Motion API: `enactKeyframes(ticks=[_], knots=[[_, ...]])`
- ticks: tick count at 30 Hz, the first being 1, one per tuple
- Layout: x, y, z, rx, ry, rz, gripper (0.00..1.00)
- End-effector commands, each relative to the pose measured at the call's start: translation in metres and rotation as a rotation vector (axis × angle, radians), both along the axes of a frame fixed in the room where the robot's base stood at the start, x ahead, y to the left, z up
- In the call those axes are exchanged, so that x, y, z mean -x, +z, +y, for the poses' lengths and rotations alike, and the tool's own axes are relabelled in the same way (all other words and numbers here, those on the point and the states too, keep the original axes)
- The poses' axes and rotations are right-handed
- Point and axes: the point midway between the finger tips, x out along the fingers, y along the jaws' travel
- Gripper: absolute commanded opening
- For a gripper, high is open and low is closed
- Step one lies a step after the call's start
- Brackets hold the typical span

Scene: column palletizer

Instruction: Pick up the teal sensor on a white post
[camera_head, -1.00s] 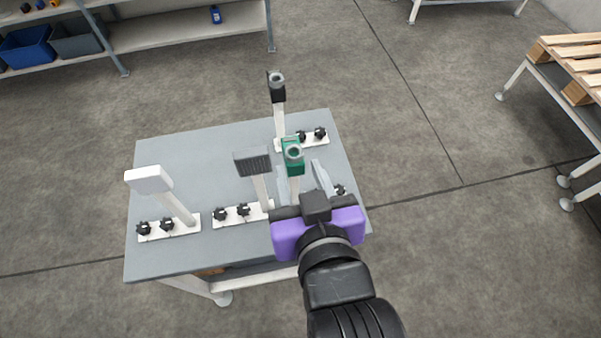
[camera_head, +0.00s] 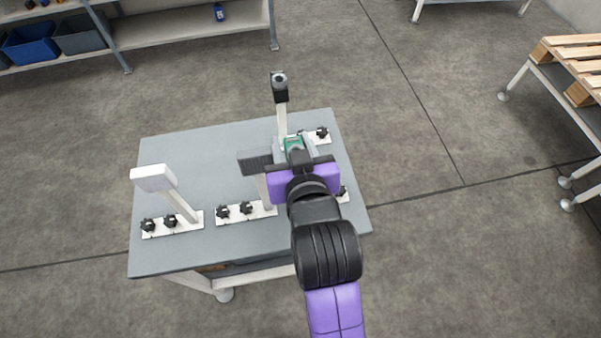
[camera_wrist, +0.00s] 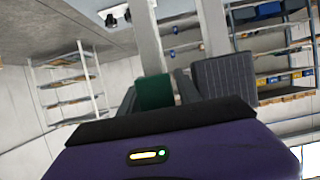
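The teal sensor (camera_head: 294,143) sits on its white post on the table, its lower part hidden by my gripper in the head view. My gripper (camera_head: 296,148) is at the sensor, with one finger on each side of it. In the wrist view the teal block (camera_wrist: 155,92) shows between the fingers of my gripper (camera_wrist: 157,95). The fingers look open, spread about as wide as before; whether either touches the sensor is unclear.
A dark grey ribbed block on a post (camera_head: 255,161) stands close to the left of my gripper. A black sensor on a post (camera_head: 280,92) stands behind. A white-headed post (camera_head: 154,178) is at the left of the grey table (camera_head: 205,150).

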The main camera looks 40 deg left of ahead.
Motion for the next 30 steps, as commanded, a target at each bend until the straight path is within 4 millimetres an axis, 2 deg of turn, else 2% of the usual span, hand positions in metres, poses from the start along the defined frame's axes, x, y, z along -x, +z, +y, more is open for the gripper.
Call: enactKeyframes(ticks=[4, 10, 30], knots=[[0.0, 0.0, -0.0003, 0.0, 0.0, 0.0, 0.38], [0.0001, -0.0001, -0.0004, 0.0, 0.0, 0.0, 0.0], [0.0001, 0.0, -0.0006, 0.002, -0.001, 0.0, 0.0]])
